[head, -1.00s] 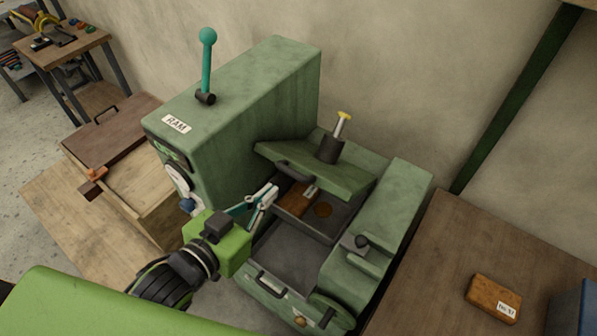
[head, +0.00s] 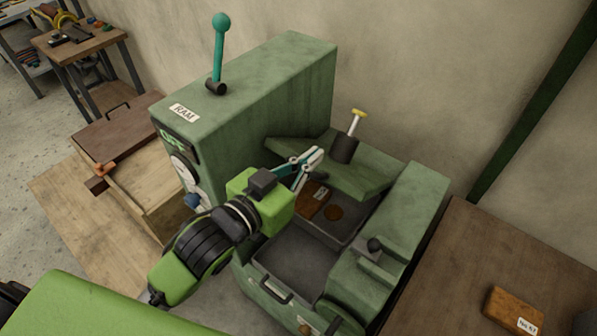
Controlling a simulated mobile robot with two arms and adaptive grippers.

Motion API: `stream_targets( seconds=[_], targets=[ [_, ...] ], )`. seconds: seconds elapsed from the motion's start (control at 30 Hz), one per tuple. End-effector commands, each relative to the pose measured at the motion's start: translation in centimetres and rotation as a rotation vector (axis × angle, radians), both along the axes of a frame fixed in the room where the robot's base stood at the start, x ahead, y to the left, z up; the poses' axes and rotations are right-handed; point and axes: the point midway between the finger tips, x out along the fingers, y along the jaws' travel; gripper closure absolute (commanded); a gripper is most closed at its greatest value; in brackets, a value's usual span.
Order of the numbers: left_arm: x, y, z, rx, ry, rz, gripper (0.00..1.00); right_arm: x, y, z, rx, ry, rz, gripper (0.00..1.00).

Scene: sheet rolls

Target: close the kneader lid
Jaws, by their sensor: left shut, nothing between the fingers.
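The green kneader (head: 265,85) stands in the middle of the head view. Its green lid (head: 350,181) stands raised and tilted over the open trough (head: 290,258). A brown block with a white label (head: 312,200) and a round brown piece (head: 334,212) show below the lid. My left gripper (head: 316,157) is shut and empty. Its fingertips overlap the left part of the lid in the picture, where the lid's dark handle is hidden. I cannot tell whether they touch the lid. My right gripper is out of view.
A teal-knobbed lever (head: 219,55) rises from the machine's top. A wooden table (head: 450,270) at the right holds a labelled brown block (head: 512,310). A wooden crate (head: 150,190) stands at the left.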

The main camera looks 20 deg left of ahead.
Motion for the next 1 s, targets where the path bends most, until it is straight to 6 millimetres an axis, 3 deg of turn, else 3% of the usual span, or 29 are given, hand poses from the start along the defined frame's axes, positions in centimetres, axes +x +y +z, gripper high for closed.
stream_targets(
  seconds=[0.1,0.2,0.43,1.0],
  targets=[
    [1.9,-0.8,0.2,0.0,0.002,0.0,1.0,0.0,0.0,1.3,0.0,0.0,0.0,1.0],
    [1.0,-0.4,-1.5,0.002,0.009,0.001,1.0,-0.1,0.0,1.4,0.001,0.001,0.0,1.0],
    [0.1,0.0,-3.4,0.002,0.005,0.002,1.0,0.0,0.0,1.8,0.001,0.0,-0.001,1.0],
    [0.1,0.1,-4.1,0.0,-0.004,0.001,1.0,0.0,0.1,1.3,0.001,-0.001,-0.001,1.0]
  ],
)
